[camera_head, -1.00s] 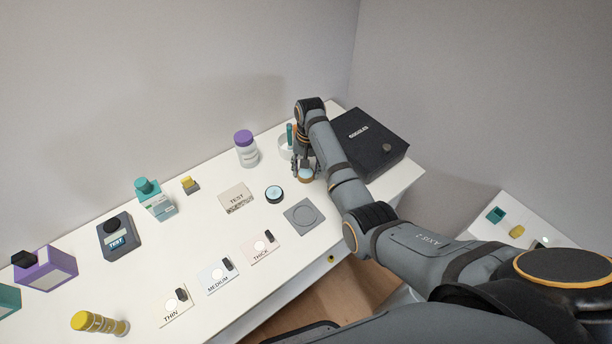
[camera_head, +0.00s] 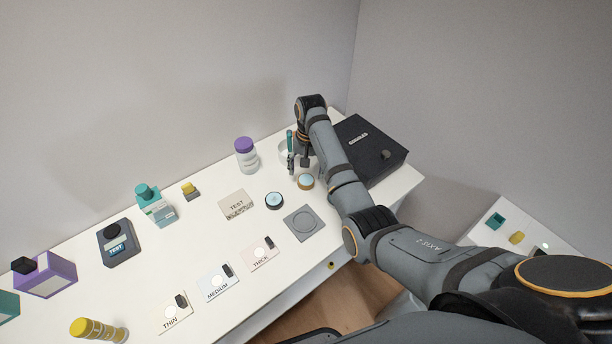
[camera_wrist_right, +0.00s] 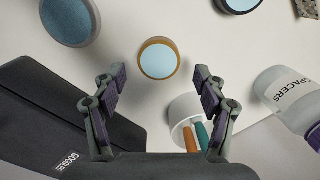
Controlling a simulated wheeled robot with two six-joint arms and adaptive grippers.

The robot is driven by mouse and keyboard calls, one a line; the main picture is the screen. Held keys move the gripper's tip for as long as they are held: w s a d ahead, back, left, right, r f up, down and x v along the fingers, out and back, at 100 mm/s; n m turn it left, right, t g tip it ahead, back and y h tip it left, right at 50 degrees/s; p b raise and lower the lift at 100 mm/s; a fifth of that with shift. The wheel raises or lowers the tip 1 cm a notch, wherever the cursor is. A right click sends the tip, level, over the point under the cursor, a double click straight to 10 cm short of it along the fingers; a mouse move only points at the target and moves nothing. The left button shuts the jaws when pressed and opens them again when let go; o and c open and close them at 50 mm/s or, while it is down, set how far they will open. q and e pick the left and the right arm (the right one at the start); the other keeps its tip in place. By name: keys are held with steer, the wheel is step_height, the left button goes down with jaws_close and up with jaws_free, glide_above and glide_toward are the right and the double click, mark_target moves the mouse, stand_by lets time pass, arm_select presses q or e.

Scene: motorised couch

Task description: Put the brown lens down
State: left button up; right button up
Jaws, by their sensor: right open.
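The brown lens (camera_head: 306,181) is a small brown-rimmed disc with a pale blue face. It lies on the white table (camera_head: 334,230), just in front of my right gripper (camera_head: 303,164). In the right wrist view the brown lens (camera_wrist_right: 159,58) sits beyond and between the fingertips, touching neither. My right gripper (camera_wrist_right: 160,85) is open and empty, with its fingers spread wide. My left gripper is not in view.
A black goggles box (camera_head: 372,150) stands right of the gripper. A white cup (camera_wrist_right: 190,112) with sticks and a purple-capped spacers jar (camera_head: 247,155) are close by. A black-rimmed lens (camera_head: 274,200) and a grey round-marked pad (camera_head: 304,222) lie nearby.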

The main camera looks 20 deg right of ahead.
mark_target(307, 178)
step_height(307, 178, up, 9)
steer(key=p, duration=0.2)
steer(key=shift+w+d+r, duration=0.15)
steer(key=shift+d+r, duration=0.05)
steer(key=shift+d, duration=0.1)
steer(key=shift+f, duration=0.1)
